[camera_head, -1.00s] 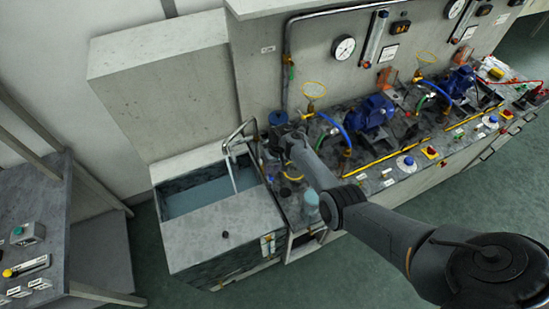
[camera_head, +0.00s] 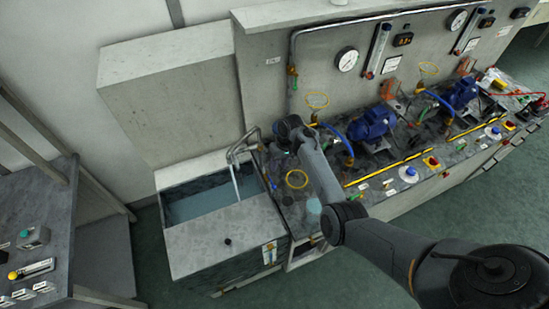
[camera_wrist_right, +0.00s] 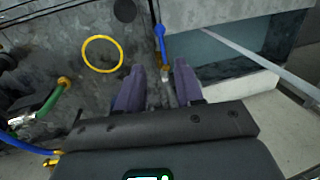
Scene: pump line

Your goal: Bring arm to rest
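My right arm (camera_head: 325,185) reaches in from the lower right in the head view and ends over the near left end of the pump bench, beside the water tank (camera_head: 205,235). The right gripper is mostly hidden behind its wrist there. In the right wrist view its two dark fingers (camera_wrist_right: 159,82) stand apart with nothing held between them. A blue-handled valve (camera_wrist_right: 160,42) lies beyond the gap between the fingertips. A yellow ring (camera_wrist_right: 102,37) lies to the left of the fingers. My left gripper is in no view.
Blue pumps (camera_head: 372,124), hoses and valves crowd the bench right of my arm. A panel with gauges (camera_head: 347,59) stands behind it. A second bench with buttons (camera_head: 33,237) is at the far left. Green floor (camera_head: 150,250) is clear between that bench and the tank.

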